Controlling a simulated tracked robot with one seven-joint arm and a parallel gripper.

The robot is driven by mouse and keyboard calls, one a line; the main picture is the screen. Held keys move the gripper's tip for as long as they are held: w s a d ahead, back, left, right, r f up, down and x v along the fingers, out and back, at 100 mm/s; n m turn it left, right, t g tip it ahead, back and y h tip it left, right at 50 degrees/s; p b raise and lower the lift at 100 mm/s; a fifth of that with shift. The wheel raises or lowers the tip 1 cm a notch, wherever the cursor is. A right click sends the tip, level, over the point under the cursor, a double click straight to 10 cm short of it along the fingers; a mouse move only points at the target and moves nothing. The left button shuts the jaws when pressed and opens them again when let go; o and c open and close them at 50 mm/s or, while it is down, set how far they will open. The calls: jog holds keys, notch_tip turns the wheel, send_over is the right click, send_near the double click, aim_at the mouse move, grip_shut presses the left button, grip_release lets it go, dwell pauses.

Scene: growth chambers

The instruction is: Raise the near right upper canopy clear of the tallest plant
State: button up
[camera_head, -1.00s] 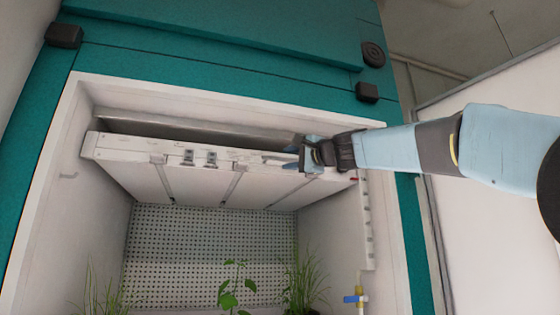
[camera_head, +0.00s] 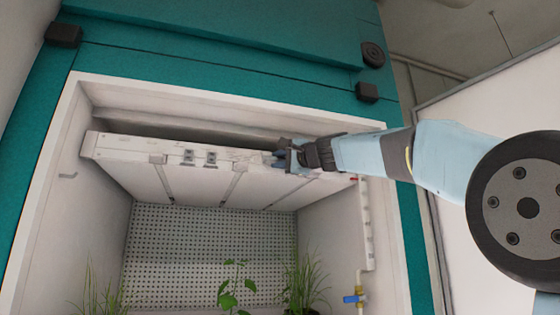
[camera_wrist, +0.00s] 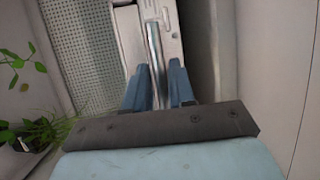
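The canopy (camera_head: 165,152) is a white panel with ribs underneath, hung across the upper part of the near chamber. Its front rail carries small dark clips. My gripper (camera_head: 280,158) is at the right half of this rail. In the wrist view its two blue fingers (camera_wrist: 158,82) stand apart, one on each side of a narrow bar (camera_wrist: 153,45) at the canopy's edge. Contact with the bar cannot be made out. A leafy plant (camera_head: 230,287) stands below, with grassy plants to the left (camera_head: 95,295) and right (camera_head: 305,285). All their tops are below the canopy.
The chamber has a teal outer frame (camera_head: 230,75) and a perforated back wall (camera_head: 195,240). A pale pipe with a blue valve (camera_head: 355,299) runs down the right inner wall, below my arm. A dark gap lies above the canopy.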

grip_shut()
notch_tip(320, 180, up, 5)
jog(key=shift+f, duration=0.1)
jog(key=shift+s+r, duration=0.15)
jog(key=shift+r, duration=0.3)
dwell(0.4)
jog(key=shift+o, duration=1.6)
grip_release()
jog(key=shift+f, duration=0.1)
